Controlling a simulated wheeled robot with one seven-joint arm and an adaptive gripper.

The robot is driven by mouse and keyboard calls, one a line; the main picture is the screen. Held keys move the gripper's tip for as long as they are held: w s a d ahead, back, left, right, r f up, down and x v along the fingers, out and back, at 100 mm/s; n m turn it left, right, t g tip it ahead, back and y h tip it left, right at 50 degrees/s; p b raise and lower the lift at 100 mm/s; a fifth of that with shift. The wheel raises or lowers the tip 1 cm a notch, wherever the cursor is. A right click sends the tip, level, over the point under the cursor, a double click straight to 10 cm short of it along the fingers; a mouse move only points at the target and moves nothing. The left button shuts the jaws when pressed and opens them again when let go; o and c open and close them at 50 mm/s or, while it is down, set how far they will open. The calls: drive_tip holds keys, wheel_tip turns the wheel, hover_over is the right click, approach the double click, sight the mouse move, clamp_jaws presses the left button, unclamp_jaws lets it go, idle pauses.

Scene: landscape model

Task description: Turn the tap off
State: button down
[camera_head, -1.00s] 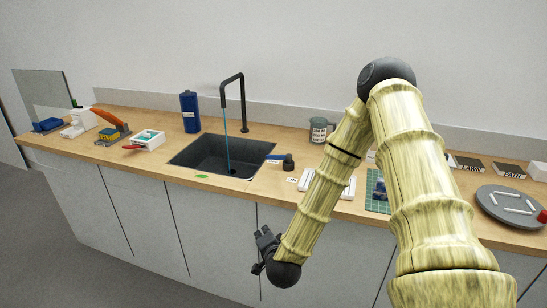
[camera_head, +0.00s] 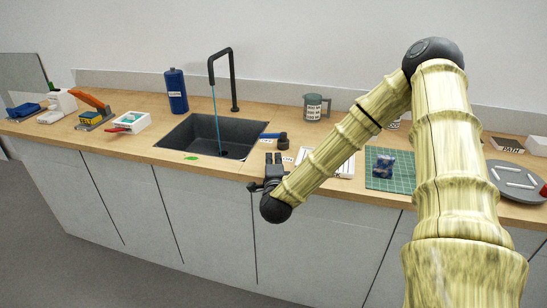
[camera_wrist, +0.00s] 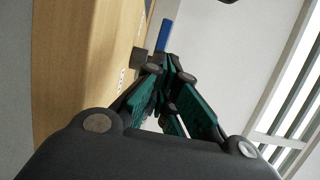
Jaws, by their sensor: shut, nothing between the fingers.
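The black tap (camera_head: 232,78) stands behind the dark sink (camera_head: 190,145), and a thin blue stream of water (camera_head: 217,120) runs from its spout into the basin. A black knob (camera_head: 283,143) with a blue lever (camera_head: 268,135) stands on the counter just right of the sink, the lever pointing left. In the wrist view the blue lever (camera_wrist: 163,35) and dark knob (camera_wrist: 139,57) show beyond the fingers. My gripper (camera_head: 273,158) is shut and empty at the counter's front edge, in front of the knob and apart from it. Its fingers (camera_wrist: 168,64) fill the wrist view's middle.
A labelled grey-green mug (camera_head: 313,107) stands behind and right of the knob. A small label (camera_head: 288,160) and a white item (camera_head: 335,163) lie near the front edge. A green mat (camera_head: 375,180) is further right. A blue bottle (camera_head: 176,92) stands left of the tap.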

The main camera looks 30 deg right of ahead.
sight(272, 137)
drive_tip(key=p+x, duration=0.2)
drive_tip(key=x, duration=0.9)
drive_tip(key=shift+w+d+p, duration=0.2)
drive_tip(key=shift+w+p, duration=0.1)
